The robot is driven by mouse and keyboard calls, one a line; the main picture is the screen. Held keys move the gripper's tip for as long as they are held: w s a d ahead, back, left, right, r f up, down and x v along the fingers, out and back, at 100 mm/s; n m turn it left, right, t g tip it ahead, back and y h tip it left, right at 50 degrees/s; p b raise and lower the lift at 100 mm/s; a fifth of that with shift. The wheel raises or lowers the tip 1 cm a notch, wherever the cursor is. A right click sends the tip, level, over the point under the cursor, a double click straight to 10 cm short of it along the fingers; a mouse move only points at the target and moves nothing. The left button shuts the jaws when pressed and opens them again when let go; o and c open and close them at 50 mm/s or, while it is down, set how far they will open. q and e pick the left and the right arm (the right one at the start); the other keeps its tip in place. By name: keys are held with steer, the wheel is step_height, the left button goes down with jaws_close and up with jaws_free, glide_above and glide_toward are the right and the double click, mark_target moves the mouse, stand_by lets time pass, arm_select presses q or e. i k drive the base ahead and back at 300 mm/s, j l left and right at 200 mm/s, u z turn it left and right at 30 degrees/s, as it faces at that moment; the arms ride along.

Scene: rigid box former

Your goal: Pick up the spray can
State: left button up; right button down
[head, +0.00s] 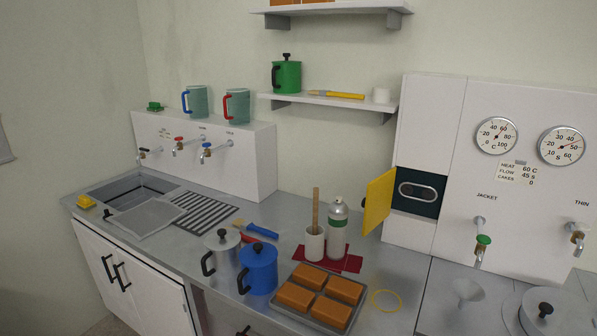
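The spray can (337,232) stands upright on the grey counter in the head view, right of centre. It has a pale body with a green band and a grey domed top. It stands on or at a dark red cloth (352,264). A white cup (314,245) with a wooden stick (316,208) in it stands close to its left and covers a little of its side. Neither of my grippers is in view.
A tray (288,312) of orange-brown blocks lies in front of the can. A blue pot (260,270) and a silver pot (222,254) stand to the left. An open yellow door (378,202) juts out to the can's right. A shelf (330,102) hangs above.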

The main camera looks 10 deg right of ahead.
mark_target(338, 214)
steer(key=i+j+z, duration=0.1)
steer(key=z, duration=1.1)
steer(key=i+j+z, duration=0.15)
steer(key=j+z, duration=0.25)
steer(key=j, duration=0.3)
steer(key=i+j+z, duration=0.1)
steer(key=j+z, duration=0.3)
steer(key=j, duration=0.35)
steer(key=j+z, duration=0.4)
steer(key=j, duration=0.35)
steer(key=k+j, duration=0.1)
steer(key=j, duration=0.45)
steer(key=k+j, duration=0.1)
steer(key=j, duration=0.4)
steer(key=i+l+u, duration=0.15)
steer(key=l, duration=0.3)
steer(key=l+u, duration=0.1)
steer(key=l, duration=0.35)
